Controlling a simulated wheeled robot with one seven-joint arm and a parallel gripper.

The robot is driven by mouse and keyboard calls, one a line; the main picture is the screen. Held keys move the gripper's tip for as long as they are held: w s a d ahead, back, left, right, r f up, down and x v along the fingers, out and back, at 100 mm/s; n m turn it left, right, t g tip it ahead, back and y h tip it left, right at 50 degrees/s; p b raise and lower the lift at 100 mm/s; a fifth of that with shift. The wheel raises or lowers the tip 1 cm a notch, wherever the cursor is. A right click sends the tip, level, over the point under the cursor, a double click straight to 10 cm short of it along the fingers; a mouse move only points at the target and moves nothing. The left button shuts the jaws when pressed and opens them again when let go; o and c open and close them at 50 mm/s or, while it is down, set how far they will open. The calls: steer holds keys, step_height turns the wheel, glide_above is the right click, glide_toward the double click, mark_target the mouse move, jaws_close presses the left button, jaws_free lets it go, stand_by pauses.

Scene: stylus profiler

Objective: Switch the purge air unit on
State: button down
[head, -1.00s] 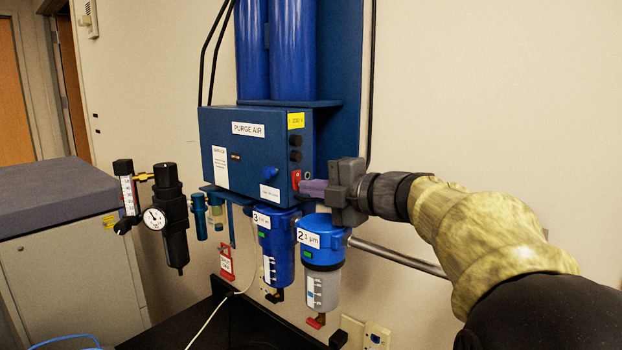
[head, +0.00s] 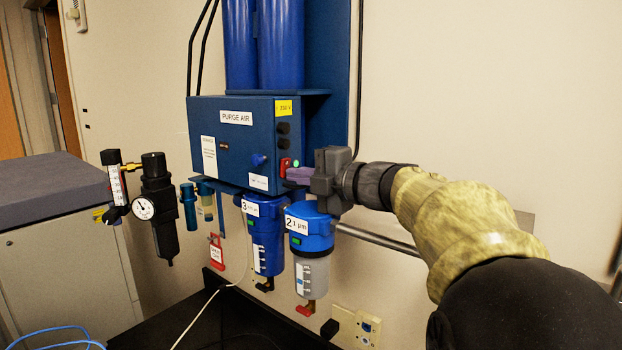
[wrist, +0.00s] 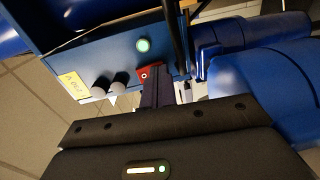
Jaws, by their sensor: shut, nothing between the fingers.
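The purge air unit (head: 235,148) is a blue box on the wall with a "PURGE AIR" label. A red rocker switch (head: 285,166) sits on its right side face, low and near the front edge. It also shows in the wrist view (wrist: 149,76). A round green lamp (wrist: 143,45) beside the switch is lit; it shows in the head view too (head: 296,163). My gripper (head: 290,174) is shut and empty, its purple fingertips right at the switch. In the wrist view the fingers (wrist: 156,92) partly cover the switch; I cannot tell whether they touch it.
Blue filter bowls (head: 265,240) and (head: 310,236) hang under the box, close below my gripper. A pressure gauge (head: 143,208) and black regulator stand to the left. Two dark round fittings (head: 283,135) sit above the switch. The wall to the right is clear.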

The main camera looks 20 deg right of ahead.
steer(key=shift+s, duration=0.15)
steer(key=b+v, duration=0.5)
steer(key=v, duration=1.2)
steer(key=shift+d, duration=0.15)
steer(key=shift+r, duration=0.1)
